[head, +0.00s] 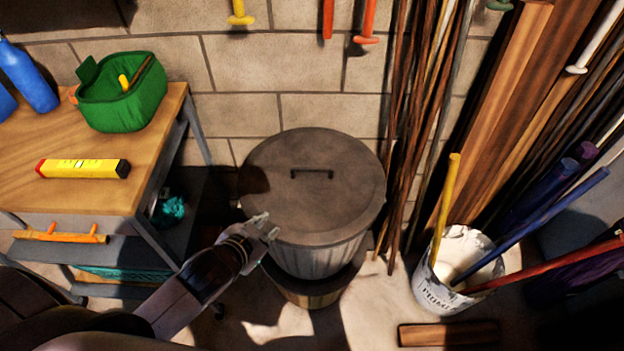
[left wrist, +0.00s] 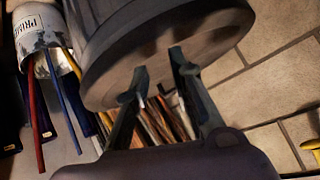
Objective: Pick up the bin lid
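The bin lid (head: 345,205) is a round dark grey disc with a bar handle (head: 312,173) on top. It sits on a ribbed metal bin (head: 318,258) against the wall. My left gripper (head: 266,228) is at the lid's near left rim, short of the handle. In the left wrist view the left gripper (left wrist: 158,66) has its two fingers apart with nothing held between them, and the lid (left wrist: 170,30) fills the space beyond the tips. I cannot tell whether a finger touches the rim. My right gripper is not in view.
A wooden workbench (head: 30,200) with a green basket (head: 122,100) and a yellow level (head: 82,169) stands left. A white paint bucket (head: 440,290) holding poles stands right, with a wood block (head: 448,334) before it. Tall rods and planks lean on the wall.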

